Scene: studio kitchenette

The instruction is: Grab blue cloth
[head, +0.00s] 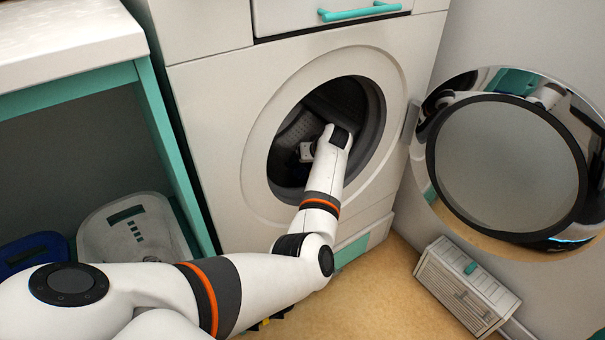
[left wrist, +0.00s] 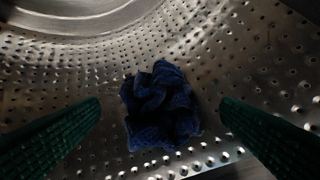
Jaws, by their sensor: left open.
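The blue cloth (left wrist: 160,106) lies crumpled on the perforated metal drum (left wrist: 250,50) in the left wrist view. My left gripper (left wrist: 160,125) is open, with one dark green finger on each side of the cloth and a gap between each finger and it. The cloth is not held. In the head view my left arm reaches through the round opening of the washing machine (head: 215,110). My right gripper is in neither view.
The washer's round door (head: 510,165) stands open to the right. A grey vented box (head: 465,287) sits on the floor below it. The opening's rim surrounds my arm.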

